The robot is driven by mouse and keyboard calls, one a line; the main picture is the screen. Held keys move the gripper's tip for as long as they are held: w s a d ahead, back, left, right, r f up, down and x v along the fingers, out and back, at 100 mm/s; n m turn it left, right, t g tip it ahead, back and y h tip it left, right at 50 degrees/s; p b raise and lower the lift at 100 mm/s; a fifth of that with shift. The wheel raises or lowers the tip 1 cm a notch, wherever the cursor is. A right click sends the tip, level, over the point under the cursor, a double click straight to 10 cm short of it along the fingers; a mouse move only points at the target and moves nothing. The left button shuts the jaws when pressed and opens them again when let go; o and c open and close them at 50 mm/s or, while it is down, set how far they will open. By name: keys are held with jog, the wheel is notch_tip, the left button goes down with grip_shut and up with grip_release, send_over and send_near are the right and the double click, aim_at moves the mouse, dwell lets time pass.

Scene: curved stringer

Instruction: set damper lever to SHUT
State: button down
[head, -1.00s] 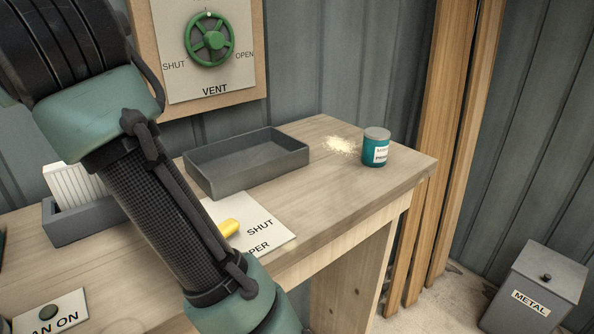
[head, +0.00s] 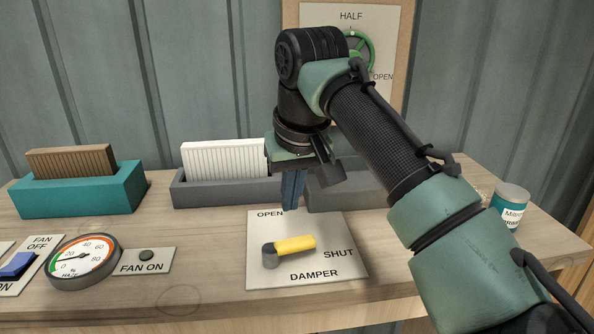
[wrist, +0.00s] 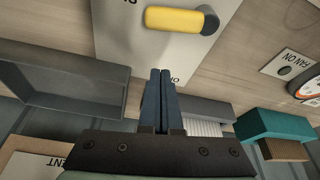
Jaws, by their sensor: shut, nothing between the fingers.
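The damper lever (head: 294,244) has a yellow handle on a grey pivot, mounted on a white plate (head: 350,271) on the bench. In the head view the handle points right and slightly up from the pivot, its tip a little above and left of the word SHUT; OPEN is printed behind the pivot. My gripper (head: 292,206) points down at the plate's back edge, behind the lever and apart from it. Its blue fingers are shut with nothing between them. In the wrist view the yellow handle (wrist: 172,19) lies beyond the closed fingertips (wrist: 160,72).
A gauge (head: 84,258) and a FAN ON button (head: 146,256) are left of the plate. A teal box (head: 80,193), a grey box with white slats (head: 190,192) and an empty grey tray (head: 345,199) stand behind. A can (head: 509,207) is right, beyond my arm.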

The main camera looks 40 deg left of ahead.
aim_at(289, 250)
jog(key=shift+x, duration=0.95)
jog(key=shift+d+f+p, duration=0.15)
jog(key=shift+f+p, duration=0.2)
jog(key=shift+p, duration=0.1)
jog(key=shift+s+d+f+p, duration=0.1)
jog(key=shift+s+d+p, duration=0.3)
jog(key=shift+d, duration=0.3)
jog(key=shift+s+d+p, duration=0.15)
jog(key=shift+s+d, duration=0.35)
jog(key=shift+d, duration=0.25)
jog(key=shift+s, duration=0.1)
